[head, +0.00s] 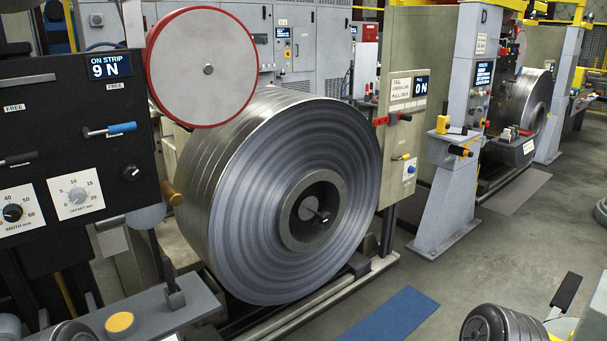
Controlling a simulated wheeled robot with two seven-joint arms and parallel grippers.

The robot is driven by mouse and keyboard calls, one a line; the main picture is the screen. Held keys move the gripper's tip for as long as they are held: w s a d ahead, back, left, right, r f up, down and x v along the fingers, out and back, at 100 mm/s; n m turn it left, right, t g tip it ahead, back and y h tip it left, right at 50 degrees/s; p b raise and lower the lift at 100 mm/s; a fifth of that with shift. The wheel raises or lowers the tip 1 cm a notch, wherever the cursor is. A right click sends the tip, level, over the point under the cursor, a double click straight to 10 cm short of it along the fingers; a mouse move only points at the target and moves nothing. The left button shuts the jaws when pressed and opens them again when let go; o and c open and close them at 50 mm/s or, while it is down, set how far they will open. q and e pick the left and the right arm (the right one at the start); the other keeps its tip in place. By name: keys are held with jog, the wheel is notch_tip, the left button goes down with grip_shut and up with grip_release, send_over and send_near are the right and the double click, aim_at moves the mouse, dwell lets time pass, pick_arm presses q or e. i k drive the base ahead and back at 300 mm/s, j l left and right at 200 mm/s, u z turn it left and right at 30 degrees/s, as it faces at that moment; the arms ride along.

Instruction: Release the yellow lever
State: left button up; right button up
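A small yellow-handled lever (401,157) sticks out sideways from the beige panel (407,95) to the right of the big steel coil (285,205). Another yellow upright handle (443,123) stands on the grey pillar (462,140) further right, with a yellow-and-black grip (460,151) below it. I cannot tell for sure which of these the task means. Neither of my grippers shows. Only dark rounded parts that look like my arms show at the bottom left and bottom right edges.
A red-rimmed disc (205,65) overlaps the coil's top. A black panel (65,130) at left carries a blue-handled lever (115,129), dials and an "ON STRIP 9 N" display. A red handle (382,121) sits above the yellow lever. A blue mat (390,316) lies on open floor.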

aim_at(405, 157)
jog(key=i+z, duration=0.15)
jog(key=i, duration=0.35)
jog(key=i+j+z, duration=0.15)
jog(key=i, duration=0.35)
jog(key=i+j+z, duration=0.15)
jog(key=i, duration=0.35)
jog(key=i+l+z, duration=0.2)
jog(key=i, duration=0.5)
jog(key=i+l+z, duration=0.2)
jog(key=i, duration=0.75)
